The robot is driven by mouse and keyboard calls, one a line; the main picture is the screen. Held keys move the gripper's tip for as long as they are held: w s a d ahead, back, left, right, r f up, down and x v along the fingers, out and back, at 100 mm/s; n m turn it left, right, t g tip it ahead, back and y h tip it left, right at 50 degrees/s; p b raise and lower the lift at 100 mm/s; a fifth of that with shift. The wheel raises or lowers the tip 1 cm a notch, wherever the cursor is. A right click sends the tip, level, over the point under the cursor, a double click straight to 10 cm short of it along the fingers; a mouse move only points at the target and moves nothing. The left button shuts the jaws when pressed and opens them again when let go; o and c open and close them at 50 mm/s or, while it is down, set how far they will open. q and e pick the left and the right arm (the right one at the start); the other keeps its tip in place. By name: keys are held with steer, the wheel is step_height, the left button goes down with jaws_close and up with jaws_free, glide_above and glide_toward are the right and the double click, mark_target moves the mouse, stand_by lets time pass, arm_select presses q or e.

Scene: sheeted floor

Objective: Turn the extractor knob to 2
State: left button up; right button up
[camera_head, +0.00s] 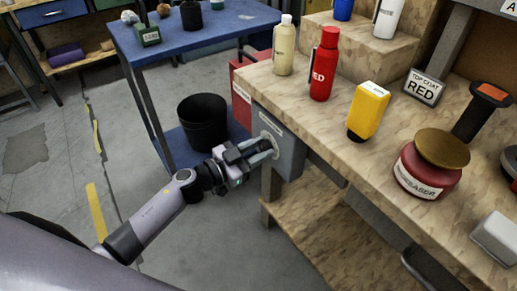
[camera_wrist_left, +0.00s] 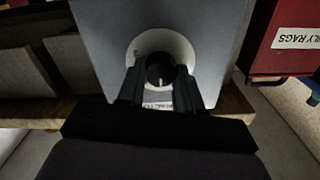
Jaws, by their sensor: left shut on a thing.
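The extractor control box (camera_head: 288,152) is a grey box at the left end of the wooden workbench, under its top. In the left wrist view its grey face (camera_wrist_left: 105,35) carries a pale round dial (camera_wrist_left: 148,40) with a dark knob (camera_wrist_left: 160,72) in the middle. A small light pointer mark shows on the knob's lower side. My left gripper (camera_head: 264,148) reaches the box face and is shut on the knob, one finger on each side. The dial's numbers are not readable, and a label below is partly covered. My right gripper is not in view.
A red rag bin (camera_head: 243,95) stands beside the box; its label shows in the wrist view (camera_wrist_left: 305,38). A black bucket (camera_head: 203,120) sits on the blue table's lower shelf. Bottles, including a red one (camera_head: 324,65), stand on the workbench (camera_head: 300,98) above.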

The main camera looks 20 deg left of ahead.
arm_select(q)
steer(key=shift+m, duration=0.3)
steer(key=m, duration=0.3)
steer(key=shift+m, duration=0.3)
steer(key=m, duration=0.3)
steer(key=shift+d+f+m, duration=0.1)
steer(key=shift+m, duration=0.2)
steer(key=m+b, duration=0.1)
steer(key=m, duration=0.2)
steer(key=shift+s+f+m, duration=0.1)
steer(key=shift+m, duration=0.3)
steer(key=shift+m+b, duration=0.6)
steer(key=shift+m, duration=1.5)
steer(key=o, duration=1)
steer(key=shift+o, duration=0.2)
